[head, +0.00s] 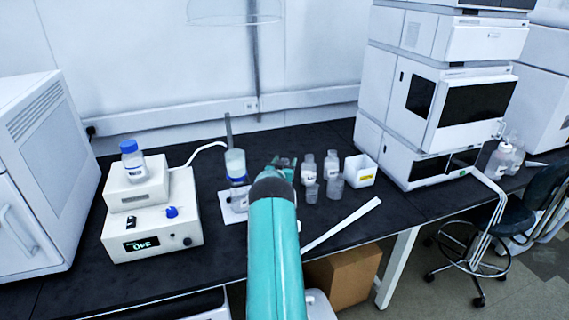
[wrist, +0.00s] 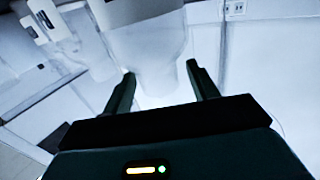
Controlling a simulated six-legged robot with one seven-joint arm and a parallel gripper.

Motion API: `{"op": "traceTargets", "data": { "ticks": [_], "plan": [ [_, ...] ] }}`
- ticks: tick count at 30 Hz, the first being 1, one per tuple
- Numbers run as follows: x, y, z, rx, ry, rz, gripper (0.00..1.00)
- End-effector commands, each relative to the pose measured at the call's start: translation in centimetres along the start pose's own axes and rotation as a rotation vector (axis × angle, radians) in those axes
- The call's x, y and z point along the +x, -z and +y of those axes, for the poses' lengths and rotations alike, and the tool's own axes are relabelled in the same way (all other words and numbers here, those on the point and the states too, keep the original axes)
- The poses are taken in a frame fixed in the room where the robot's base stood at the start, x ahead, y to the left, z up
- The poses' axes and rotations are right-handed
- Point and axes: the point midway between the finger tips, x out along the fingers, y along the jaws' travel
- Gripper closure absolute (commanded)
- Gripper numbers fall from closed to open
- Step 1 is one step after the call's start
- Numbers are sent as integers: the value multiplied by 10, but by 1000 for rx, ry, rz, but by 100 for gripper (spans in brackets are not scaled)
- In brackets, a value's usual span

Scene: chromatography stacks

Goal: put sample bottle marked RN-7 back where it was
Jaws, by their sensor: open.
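No label reading RN-7 is legible, so I cannot tell which bottle bears it. A blue-capped bottle (head: 133,163) stands upright on the white box at left. Two pale labelled bottles (head: 308,168) stand on the black bench right of my arm, with smaller clear containers (head: 335,188) in front of them. My teal arm reaches over the bench, and my gripper (head: 284,168) is partly hidden behind it. In the wrist view my gripper (wrist: 160,75) is open. A large pale blurred shape (wrist: 145,40) shows beyond and between the fingers; I cannot tell what it is.
A white device (head: 150,232) reading OFF is at left. Beside my arm is a rod stand with a pale vessel (head: 235,162) and blue part. A white bin (head: 360,170) and instrument stack (head: 440,110) are at right. A white strip (head: 342,225) lies near the front edge.

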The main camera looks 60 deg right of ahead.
Motion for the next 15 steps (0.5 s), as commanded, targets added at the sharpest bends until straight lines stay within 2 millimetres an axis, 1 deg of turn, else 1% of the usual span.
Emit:
{"op": "traceTargets", "data": {
  "ticks": [3,8,15],
  "plan": [
    [0,3,0,0,0,0,41],
    [-14,3,-1,-2,1,0,41],
    [-52,3,0,-2,1,-2,41]
  ]
}}
